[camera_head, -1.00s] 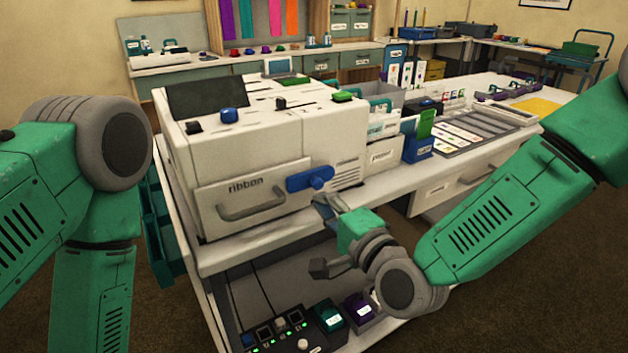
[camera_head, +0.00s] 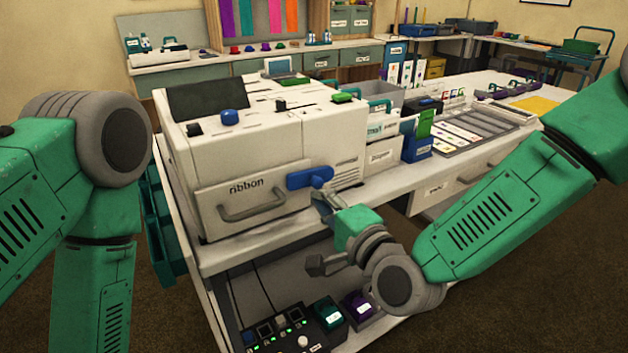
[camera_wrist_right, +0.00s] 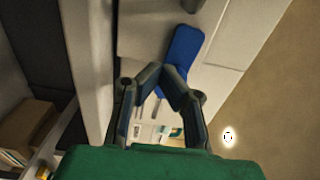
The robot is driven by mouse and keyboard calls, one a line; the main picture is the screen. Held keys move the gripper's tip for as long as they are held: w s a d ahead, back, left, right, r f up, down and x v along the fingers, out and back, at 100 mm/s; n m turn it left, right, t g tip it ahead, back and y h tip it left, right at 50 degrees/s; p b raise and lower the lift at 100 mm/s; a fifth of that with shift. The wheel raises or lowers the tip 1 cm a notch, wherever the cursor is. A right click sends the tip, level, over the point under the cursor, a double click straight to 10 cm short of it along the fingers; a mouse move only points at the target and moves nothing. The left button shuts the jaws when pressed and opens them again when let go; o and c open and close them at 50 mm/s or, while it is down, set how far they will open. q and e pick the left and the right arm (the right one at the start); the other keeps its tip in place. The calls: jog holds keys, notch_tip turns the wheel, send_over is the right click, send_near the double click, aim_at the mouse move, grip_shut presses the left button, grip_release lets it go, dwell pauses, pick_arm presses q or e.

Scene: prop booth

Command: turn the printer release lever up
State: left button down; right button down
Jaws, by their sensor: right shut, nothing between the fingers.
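The white printer (camera_head: 255,150) stands on the near end of the counter. Its blue release lever (camera_head: 308,178) is on the front face, right of the "ribbon" drawer, and lies nearly level. The lever also shows in the right wrist view (camera_wrist_right: 183,50), just beyond the fingertips.
The ribbon drawer handle (camera_head: 252,207) juts out left of the lever. A shelf below holds a control box (camera_head: 290,335) and small bins. File holders (camera_head: 382,150) stand right of the printer. Brown floor (camera_head: 510,270) is open at the right.

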jog(key=shift+a+r+p, duration=0.15)
jog(key=shift+r+p, duration=0.15)
jog(key=shift+r, duration=0.2)
